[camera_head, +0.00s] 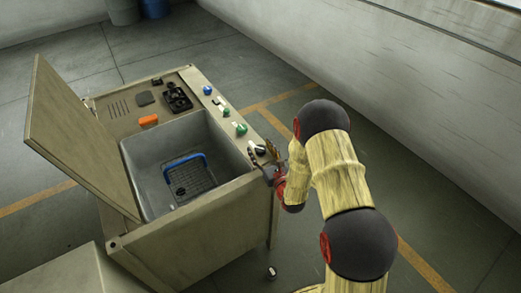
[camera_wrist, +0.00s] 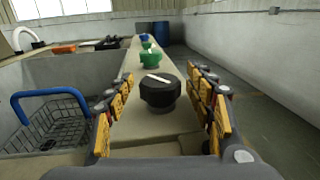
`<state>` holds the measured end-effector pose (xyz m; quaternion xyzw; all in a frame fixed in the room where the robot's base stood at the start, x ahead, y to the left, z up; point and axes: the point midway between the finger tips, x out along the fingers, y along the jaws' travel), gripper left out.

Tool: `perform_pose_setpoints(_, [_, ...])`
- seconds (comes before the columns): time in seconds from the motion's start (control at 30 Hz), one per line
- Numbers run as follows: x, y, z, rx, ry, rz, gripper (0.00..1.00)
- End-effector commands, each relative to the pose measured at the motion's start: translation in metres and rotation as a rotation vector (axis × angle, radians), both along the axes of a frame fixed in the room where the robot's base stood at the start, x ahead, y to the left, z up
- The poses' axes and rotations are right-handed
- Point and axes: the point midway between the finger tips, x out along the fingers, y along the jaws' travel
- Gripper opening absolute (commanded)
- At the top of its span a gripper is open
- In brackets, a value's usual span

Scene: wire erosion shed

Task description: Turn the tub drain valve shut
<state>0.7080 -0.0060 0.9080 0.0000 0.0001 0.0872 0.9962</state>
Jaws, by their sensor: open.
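A black round knob (camera_wrist: 160,92) with a white pointer line stands on the machine's right-hand ledge, nearest to me. I see no label, so I cannot tell for sure that it is the drain valve. Its line lies slantwise across the top. My gripper (camera_head: 264,158) is open at the near end of this ledge, its fingers one to each side of the knob in the wrist view, with gaps showing on both sides. In the head view the knob (camera_head: 260,150) is partly crowded by the fingers. The grey tub (camera_head: 147,160) is open to the left.
Beyond the black knob, a green knob (camera_wrist: 151,55), another green one and a blue one line the ledge. A blue-handled wire basket (camera_head: 188,175) sits in the tub. The raised lid (camera_head: 80,140) stands left; an orange block (camera_head: 148,120) lies behind.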

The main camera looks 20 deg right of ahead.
Motion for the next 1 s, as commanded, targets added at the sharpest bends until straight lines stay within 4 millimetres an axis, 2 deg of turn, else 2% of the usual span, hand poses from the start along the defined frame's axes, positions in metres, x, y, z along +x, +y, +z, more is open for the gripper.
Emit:
perform_pose_setpoints(0.17, [-0.016,-0.003,-0.001,0.001,0.002,0.0,0.54])
perform_pose_setpoints(0.6, [-0.098,-0.018,-0.001,0.0,0.002,-0.002,0.54])
perform_pose_setpoints(0.8, [-0.115,-0.02,0.0,0.001,0.001,0.0,0.54])
perform_pose_setpoints(1.0, [-0.117,-0.021,0.0,0.0,0.0,0.0,0.54])
